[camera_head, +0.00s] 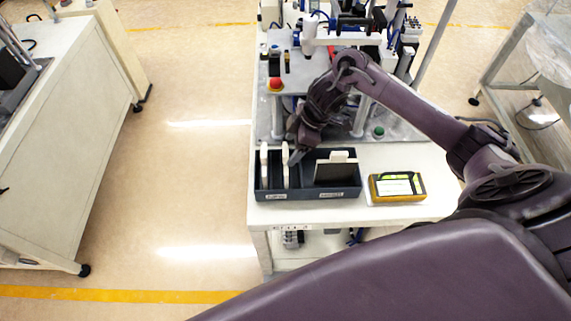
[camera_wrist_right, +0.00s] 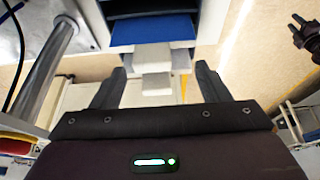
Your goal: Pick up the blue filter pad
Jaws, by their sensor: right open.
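In the right wrist view a flat blue pad (camera_wrist_right: 152,32) shows at the top centre, with a pale stepped tab (camera_wrist_right: 154,60) at its near edge. In the head view a dark panel with a pale tab (camera_head: 340,157) stands in the right compartment of the dark blue bin (camera_head: 310,194); no clear blue face shows there. My right gripper (camera_head: 296,156) is over the bin's left part. In the right wrist view my right gripper (camera_wrist_right: 161,75) is open, its fingers apart on either side of the tab, with nothing gripped. My left gripper is not in view.
Thin white pads (camera_head: 264,166) stand upright in the bin's left compartment. A yellow device (camera_head: 397,187) lies right of the bin on the white table (camera_head: 430,207). Machinery with posts and a red button (camera_head: 275,84) stands behind. Open floor (camera_head: 190,180) lies left.

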